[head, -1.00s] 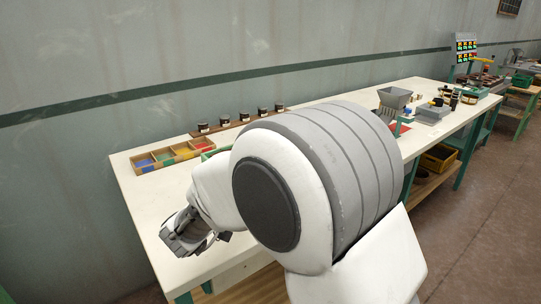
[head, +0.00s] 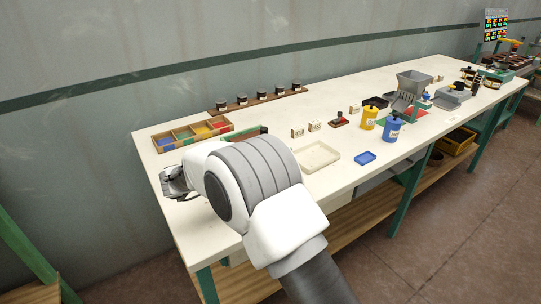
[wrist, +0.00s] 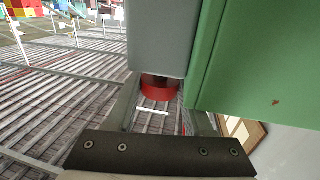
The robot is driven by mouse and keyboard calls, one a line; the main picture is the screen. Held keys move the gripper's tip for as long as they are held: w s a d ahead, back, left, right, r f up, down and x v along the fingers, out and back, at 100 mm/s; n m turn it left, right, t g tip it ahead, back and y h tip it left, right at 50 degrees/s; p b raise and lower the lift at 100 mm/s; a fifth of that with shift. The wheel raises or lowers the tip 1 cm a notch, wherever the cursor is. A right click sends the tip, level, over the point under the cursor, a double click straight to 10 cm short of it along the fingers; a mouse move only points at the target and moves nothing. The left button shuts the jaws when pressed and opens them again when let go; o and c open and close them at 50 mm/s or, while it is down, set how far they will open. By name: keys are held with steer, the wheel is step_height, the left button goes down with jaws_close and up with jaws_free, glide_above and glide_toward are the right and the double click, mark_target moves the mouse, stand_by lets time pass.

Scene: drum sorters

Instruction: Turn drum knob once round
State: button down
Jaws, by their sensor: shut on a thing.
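The red knob (wrist: 160,87) shows in the wrist view, under a grey block (wrist: 163,38) and beside a green panel (wrist: 240,55). My gripper (wrist: 162,100) is shut on the red knob, with a finger on each side of it. In the head view my gripper (head: 176,182) is low over the left end of the white table (head: 205,222). My own arm hides most of the drum sorter there; only a green edge (head: 250,133) shows behind the arm. The knob is not visible in the head view.
A wooden tray with coloured compartments (head: 192,138) lies behind my gripper. A rack of several dark-topped jars (head: 258,98) stands near the wall.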

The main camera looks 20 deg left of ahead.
steer(key=shift+w+d+r, duration=0.1)
steer(key=shift+r, duration=0.05)
steer(key=shift+c, duration=1.5)
jaws_free()
steer(key=p+v, duration=0.1)
steer(key=v, duration=1.6)
steer(key=shift+a+p, duration=0.2)
steer(key=shift+p, duration=0.1)
